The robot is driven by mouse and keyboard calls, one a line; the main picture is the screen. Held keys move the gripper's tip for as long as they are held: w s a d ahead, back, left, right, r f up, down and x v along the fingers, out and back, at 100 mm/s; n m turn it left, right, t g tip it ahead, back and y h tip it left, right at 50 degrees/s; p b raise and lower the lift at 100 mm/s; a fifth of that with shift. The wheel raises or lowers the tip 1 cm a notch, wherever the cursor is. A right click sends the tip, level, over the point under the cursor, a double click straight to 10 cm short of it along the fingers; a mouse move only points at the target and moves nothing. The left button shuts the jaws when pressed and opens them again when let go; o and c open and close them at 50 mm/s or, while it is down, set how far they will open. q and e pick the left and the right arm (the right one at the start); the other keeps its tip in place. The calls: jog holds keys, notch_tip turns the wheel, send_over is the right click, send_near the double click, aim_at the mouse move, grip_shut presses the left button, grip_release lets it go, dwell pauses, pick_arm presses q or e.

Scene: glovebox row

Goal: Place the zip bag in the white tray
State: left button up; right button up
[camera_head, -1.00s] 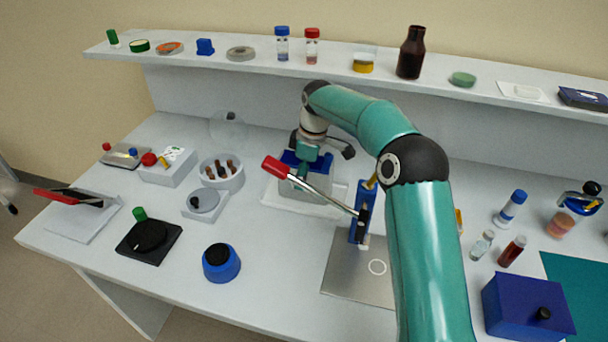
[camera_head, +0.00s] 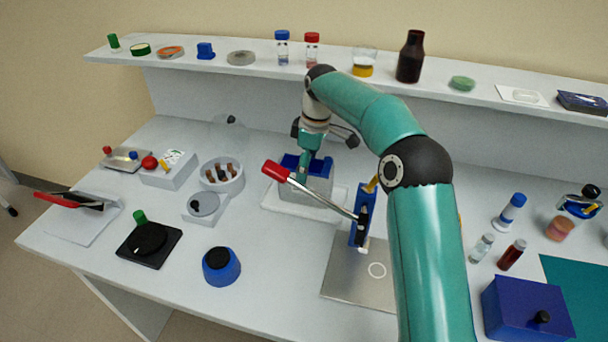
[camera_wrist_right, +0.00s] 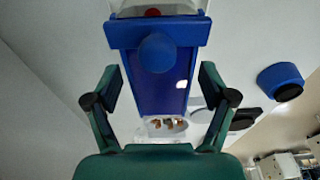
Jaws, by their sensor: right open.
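My right gripper (camera_head: 305,170) is over the clear, blue-topped box (camera_head: 316,187) at the middle back of the bench. In the right wrist view my right gripper (camera_wrist_right: 159,82) has its fingers wide apart, with a blue panel and round blue knob between and beyond them; I cannot tell whether they touch. I cannot single out the zip bag with certainty; a flat pale square (camera_head: 523,94) lies on the shelf at right. A low white holder (camera_head: 168,174) at back left carries small red, yellow and green-marked items; I cannot tell whether it is the white tray. My left gripper is out of view.
A red-handled lever press (camera_head: 362,222) stands by a grey plate (camera_head: 345,283) beside my arm. Several vials and a blue box (camera_head: 525,308) are at right. A black dial plate (camera_head: 149,244) and blue knob unit (camera_head: 221,265) stand front left. Bench between them is clear.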

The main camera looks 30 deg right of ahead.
notch_tip(320, 180, up, 8)
jog(key=p, duration=0.1)
jog(key=shift+s+d+f, duration=0.2)
jog(key=shift+s+d, duration=0.15)
jog(key=shift+s, duration=0.05)
